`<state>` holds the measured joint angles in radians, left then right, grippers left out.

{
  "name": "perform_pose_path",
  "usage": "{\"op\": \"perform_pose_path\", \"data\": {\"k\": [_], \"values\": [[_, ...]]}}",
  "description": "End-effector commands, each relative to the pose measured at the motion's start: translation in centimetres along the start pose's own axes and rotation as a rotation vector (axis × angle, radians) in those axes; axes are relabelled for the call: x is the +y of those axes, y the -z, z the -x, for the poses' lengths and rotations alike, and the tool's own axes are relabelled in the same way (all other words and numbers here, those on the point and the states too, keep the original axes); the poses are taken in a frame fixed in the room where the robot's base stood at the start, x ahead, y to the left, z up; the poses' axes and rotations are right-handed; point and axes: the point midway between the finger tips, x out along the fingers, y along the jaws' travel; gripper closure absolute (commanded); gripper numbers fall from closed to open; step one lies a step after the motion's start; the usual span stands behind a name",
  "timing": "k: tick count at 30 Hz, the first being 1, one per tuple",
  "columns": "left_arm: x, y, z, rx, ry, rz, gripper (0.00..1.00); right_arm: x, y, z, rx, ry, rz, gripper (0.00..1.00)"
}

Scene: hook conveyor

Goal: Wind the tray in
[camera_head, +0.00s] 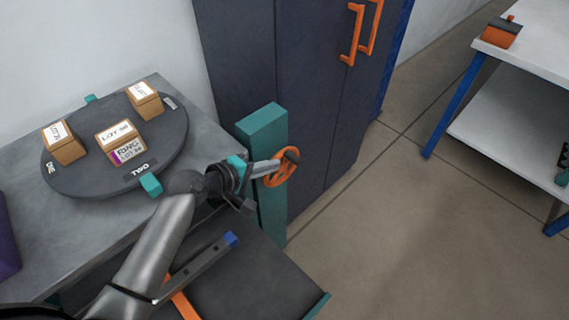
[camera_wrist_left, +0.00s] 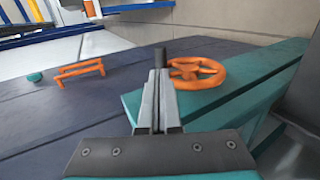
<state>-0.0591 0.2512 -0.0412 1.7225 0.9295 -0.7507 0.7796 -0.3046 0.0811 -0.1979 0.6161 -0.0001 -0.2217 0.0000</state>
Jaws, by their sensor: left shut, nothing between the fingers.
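An orange handwheel (camera_head: 281,168) with a dark knob (camera_head: 292,155) is mounted on a teal post (camera_head: 265,140). In the left wrist view the orange wheel (camera_wrist_left: 208,70) lies just right of the fingertips, above a teal surface. My left gripper (camera_head: 279,161) is shut and empty, its fingertips at the wheel beside the dark knob. In the wrist view my fingers (camera_wrist_left: 160,80) are together, with a dark knob-like end at their tips; I cannot tell whether they touch it. A dark flat tray-like surface (camera_head: 265,275) with a teal edge lies below the post. My right gripper is out of view.
A round dark turntable (camera_head: 80,180) with several labelled boxes (camera_head: 120,140) stands on a grey table at left. Dark cabinet doors with orange handles (camera_head: 352,35) rise behind the post. A white table (camera_head: 545,55) stands far right. The floor between is clear.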

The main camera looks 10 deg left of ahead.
Motion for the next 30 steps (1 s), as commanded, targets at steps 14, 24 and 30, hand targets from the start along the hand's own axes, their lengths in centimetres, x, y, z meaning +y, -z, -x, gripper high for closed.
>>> {"op": "perform_pose_path", "data": {"k": [14, 24, 30], "values": [[-0.1, 0.0, -5.5, 0.000, 0.001, 0.000, 1.00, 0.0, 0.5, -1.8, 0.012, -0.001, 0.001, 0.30], [-0.1, 0.0, -5.5, 0.001, 0.001, 0.000, 1.00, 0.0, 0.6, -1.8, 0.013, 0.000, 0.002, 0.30], [0.0, 0.5, -5.2, 0.001, 0.015, -0.002, 1.00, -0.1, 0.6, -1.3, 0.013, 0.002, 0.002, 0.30]]}}
